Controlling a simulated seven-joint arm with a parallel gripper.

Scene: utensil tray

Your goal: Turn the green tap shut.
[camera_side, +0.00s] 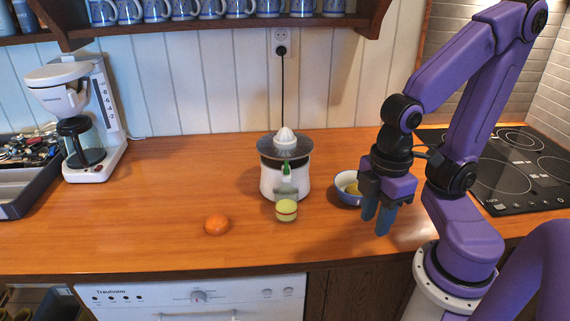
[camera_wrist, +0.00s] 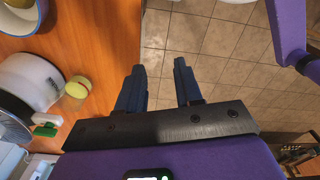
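The green tap (camera_side: 286,169) is on the front of a white citrus juicer (camera_side: 268,182) with a grey top tray. In the wrist view the green tap (camera_wrist: 45,130) shows at the left edge, on the white juicer (camera_wrist: 32,75). Its exact turn position is too small to tell. My gripper (camera_side: 377,217) is to the right of the juicer, pointing down, well apart from the tap. In the wrist view my gripper (camera_wrist: 159,68) has its two dark fingers spread with nothing between them.
A small yellow-green cup (camera_side: 286,210) stands just in front of the juicer under the tap. A blue-white bowl (camera_side: 345,187) with yellow contents is between juicer and gripper. An orange (camera_side: 216,224) lies front left. A coffee maker (camera_side: 82,125) and cooktop (camera_side: 520,170) flank the counter.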

